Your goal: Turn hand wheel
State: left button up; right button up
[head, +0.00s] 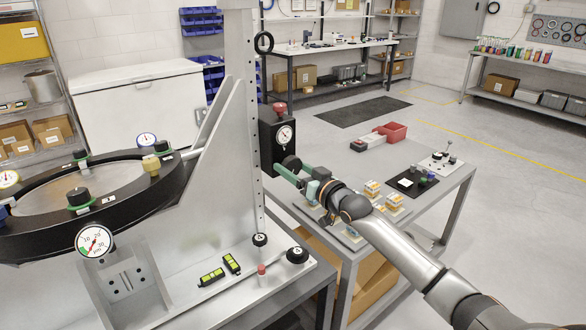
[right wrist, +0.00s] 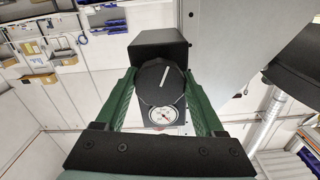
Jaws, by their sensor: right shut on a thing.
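The hand wheel (head: 291,163) is a small black knob on the right face of a black box (head: 270,138) with a round dial gauge, fixed to the tall grey upright plate. My right gripper (head: 283,170) reaches it from the right, its green fingers at the wheel. In the right wrist view, the wheel (right wrist: 160,84) is a black many-sided disc with a white line slanting up to the right. The green fingers of the right gripper (right wrist: 161,78) stand on either side, shut on the wheel. My left gripper is not in view.
A black ring mirror mount (head: 90,208) with dials and knobs stands left of the upright plate (head: 236,180). The floor at far right is clear.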

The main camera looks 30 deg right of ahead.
jog(key=m, duration=0.4)
jog(key=shift+a+m, duration=0.1)
jog(key=shift+m, duration=0.2)
jog(key=m, duration=0.4)
jog(key=shift+m, duration=0.3)
jog(key=m, duration=0.4)
jog(key=shift+m, duration=0.3)
jog(key=m, duration=0.4)
jog(key=shift+r, duration=0.1)
jog(key=m, duration=0.9)
jog(key=shift+m, duration=0.3)
jog(key=m, duration=0.4)
jog(key=shift+m, duration=2)
